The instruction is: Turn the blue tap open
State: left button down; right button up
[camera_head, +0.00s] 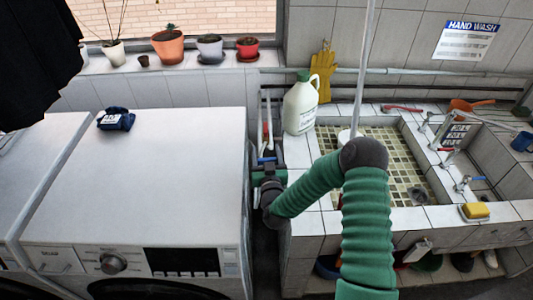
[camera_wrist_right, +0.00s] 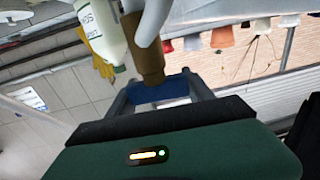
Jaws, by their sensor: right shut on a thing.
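The blue tap (camera_head: 266,160) is at the gap between the white washing machine and the tiled sink. In the right wrist view its blue handle (camera_wrist_right: 162,90) sits between my right gripper's two fingers, in front of a brass valve body (camera_wrist_right: 144,48) on a pale pipe. My right gripper (camera_head: 267,168) reaches into the gap from the green arm and is shut on the blue handle. The head view shows the handle only as a small blue patch, so its exact angle is hard to tell. My left gripper is not in view.
The washing machine (camera_head: 170,170) stands close on the left with a dark blue cloth item (camera_head: 116,118) on top. A white jug (camera_head: 300,105) stands on the sink's corner, right of the tap. A yellow sponge (camera_head: 475,211) lies at the sink's front. Potted plants line the windowsill.

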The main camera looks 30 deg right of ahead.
aim_at(258, 159)
jog(key=n+y, duration=0.1)
jog(key=y, duration=0.1)
jog(key=n+t+y+b, duration=0.1)
jog(key=y, duration=0.1)
jog(key=n+y+b, duration=0.1)
jog(key=n+y, duration=0.1)
jog(key=shift+w+a+f+t, duration=0.1)
jog(key=shift+a+f+t, duration=0.2)
jog(key=shift+a+t, duration=0.1)
jog(key=a+n+g+y+b, duration=0.1)
jog(key=n+g+y, duration=0.1)
jog(key=y, duration=0.3)
jog(key=n+g+y+b, duration=0.2)
jog(key=n+y, duration=0.3)
jog(key=s+a+n+g+y+b, duration=0.1)
jog(key=n+g+y+b, duration=0.1)
jog(key=n+y, duration=0.2)
jog(key=shift+a+y, duration=0.35)
jog(key=shift+y, duration=0.65)
jog(key=shift+s+a+n+g+y+b, duration=0.15)
jog(key=shift+n+g+y+b, duration=0.35)
jog(key=shift+n+g+y, duration=0.6)
jog(key=shift+r+h, duration=0.1)
jog(key=shift+h, duration=0.2)
